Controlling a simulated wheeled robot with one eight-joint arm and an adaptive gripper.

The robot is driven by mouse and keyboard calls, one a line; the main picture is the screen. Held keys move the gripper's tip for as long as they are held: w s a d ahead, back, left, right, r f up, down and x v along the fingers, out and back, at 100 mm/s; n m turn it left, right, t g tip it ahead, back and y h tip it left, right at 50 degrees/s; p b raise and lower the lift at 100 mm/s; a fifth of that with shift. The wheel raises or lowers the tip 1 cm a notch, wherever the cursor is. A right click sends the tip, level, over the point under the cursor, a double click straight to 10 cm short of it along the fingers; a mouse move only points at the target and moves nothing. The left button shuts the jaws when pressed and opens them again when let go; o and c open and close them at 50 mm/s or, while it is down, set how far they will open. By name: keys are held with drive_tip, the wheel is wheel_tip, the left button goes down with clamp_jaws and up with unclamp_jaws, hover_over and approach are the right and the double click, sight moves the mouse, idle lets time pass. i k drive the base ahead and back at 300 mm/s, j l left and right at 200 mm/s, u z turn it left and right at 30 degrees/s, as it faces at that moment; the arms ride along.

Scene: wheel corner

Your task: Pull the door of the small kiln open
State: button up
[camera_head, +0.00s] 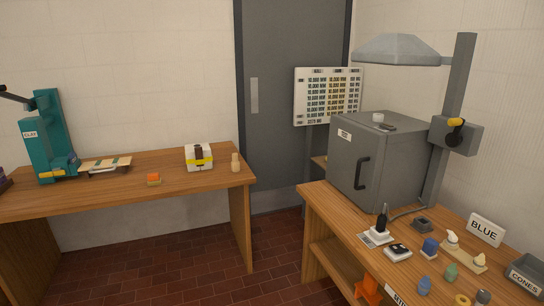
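The small kiln (386,150) is a grey box on the right wooden table. Its front carries a black vertical bar handle (362,173) and a small white label. The door looks shut, flush with the body. A small white round item and a dark flat piece lie on its top. My gripper does not show in the head view.
The right table (317,200) holds a black-handled tool on a white base (380,232), several small coloured pieces, a BLUE sign (486,230) and a CONES bin (527,278). A grey hood (398,48) hangs above. Red tiled floor (190,262) lies clear between the tables.

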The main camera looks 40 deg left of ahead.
sight(356, 151)
drive_tip(key=u, duration=1.05)
